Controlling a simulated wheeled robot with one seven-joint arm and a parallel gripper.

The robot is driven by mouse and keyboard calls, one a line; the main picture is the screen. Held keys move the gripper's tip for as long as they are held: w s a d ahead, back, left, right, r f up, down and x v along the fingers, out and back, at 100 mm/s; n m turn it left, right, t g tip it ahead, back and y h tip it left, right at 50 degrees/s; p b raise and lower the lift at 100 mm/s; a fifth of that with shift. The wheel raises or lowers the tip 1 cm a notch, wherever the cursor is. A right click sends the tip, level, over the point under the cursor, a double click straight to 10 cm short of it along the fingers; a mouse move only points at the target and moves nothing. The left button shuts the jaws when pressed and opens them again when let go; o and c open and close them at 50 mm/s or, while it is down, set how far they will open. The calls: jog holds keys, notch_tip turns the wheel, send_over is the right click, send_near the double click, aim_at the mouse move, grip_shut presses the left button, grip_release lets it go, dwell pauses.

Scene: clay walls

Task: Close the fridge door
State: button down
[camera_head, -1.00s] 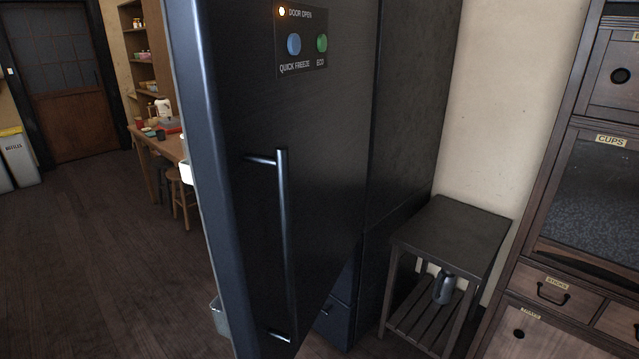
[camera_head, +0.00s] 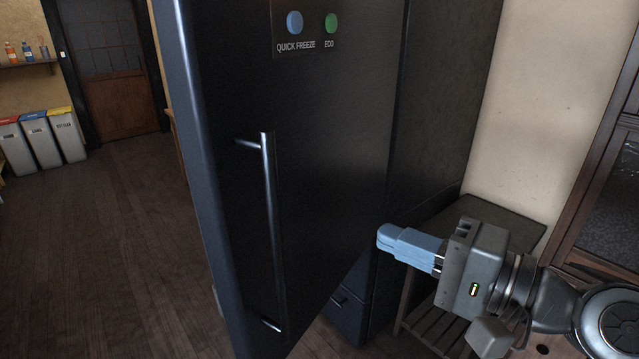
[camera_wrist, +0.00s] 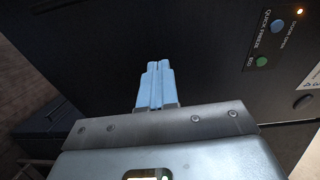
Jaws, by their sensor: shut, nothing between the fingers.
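The dark fridge door (camera_head: 330,160) stands open in the head view, swung toward me, with its free edge at the left. A long vertical bar handle (camera_head: 272,230) is on its outer face near that edge. My gripper (camera_head: 384,236) is in front of the door's right part, to the right of the handle. Its blue fingers are together and empty. In the wrist view the shut fingers (camera_wrist: 156,68) point at the dark door face (camera_wrist: 120,65). I cannot tell whether they touch it. The inside of the fridge is hidden behind the door.
A small dark side table (camera_head: 515,222) with a slatted shelf stands right of the fridge, partly behind my arm. A wooden cabinet (camera_head: 600,190) is at the far right. Several bins (camera_head: 40,145) stand at the back left. The floor (camera_head: 110,250) left of the door is clear.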

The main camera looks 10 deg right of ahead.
notch_tip(320, 180, up, 3)
jog(key=n+y, duration=0.1)
jog(key=g+p, duration=0.1)
jog(key=p, duration=0.1)
send_near(283, 177)
jog(key=shift+y, duration=0.4)
jog(key=x, duration=0.7)
jog(key=shift+w+d+f, duration=0.15)
jog(key=shift+f, duration=0.1)
